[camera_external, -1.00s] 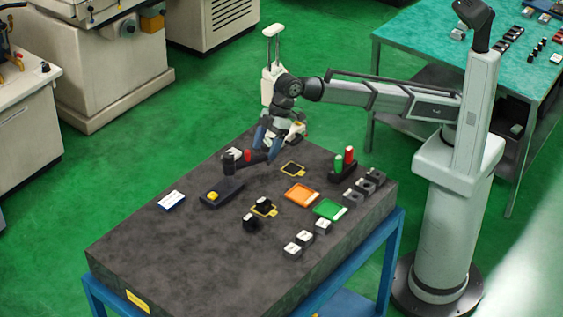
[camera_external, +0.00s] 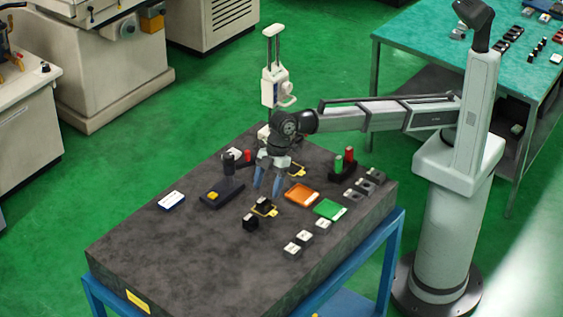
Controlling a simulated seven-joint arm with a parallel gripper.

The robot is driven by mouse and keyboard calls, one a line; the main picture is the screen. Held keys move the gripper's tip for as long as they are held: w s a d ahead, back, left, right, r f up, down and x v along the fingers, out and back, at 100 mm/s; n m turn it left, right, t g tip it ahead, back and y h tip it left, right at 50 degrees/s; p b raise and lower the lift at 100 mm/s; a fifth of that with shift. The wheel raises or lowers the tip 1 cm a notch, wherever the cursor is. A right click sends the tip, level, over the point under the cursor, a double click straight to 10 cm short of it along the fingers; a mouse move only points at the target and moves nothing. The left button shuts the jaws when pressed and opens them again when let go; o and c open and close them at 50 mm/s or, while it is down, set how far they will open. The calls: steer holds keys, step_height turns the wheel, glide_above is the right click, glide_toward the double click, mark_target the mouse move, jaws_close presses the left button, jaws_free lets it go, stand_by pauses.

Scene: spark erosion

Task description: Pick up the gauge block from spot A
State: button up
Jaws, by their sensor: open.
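My gripper (camera_external: 266,188) points down over the dark stone table, its two bluish fingers apart with nothing between them. Just below the fingertips in the picture, a small black block (camera_external: 262,202) stands on a yellow-outlined spot (camera_external: 273,212). A second black block (camera_external: 250,223) stands just in front of it, outside the outline. Another yellow-outlined spot (camera_external: 297,171) lies behind and right of the gripper, partly hidden by it. No letters on the spots are readable, so I cannot tell which is A or which block is the gauge block.
An orange tray (camera_external: 301,194) and a green tray (camera_external: 330,209) lie to the right. Several pale blocks (camera_external: 304,237) and dark blocks (camera_external: 364,186) line the right side. A dark box with a yellow button (camera_external: 222,193) lies left. The table's front left is clear.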

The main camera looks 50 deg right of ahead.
mark_target(263, 201)
steer(key=shift+x, duration=2.6)
steer(key=shift+w+d, duration=0.1)
jaws_close()
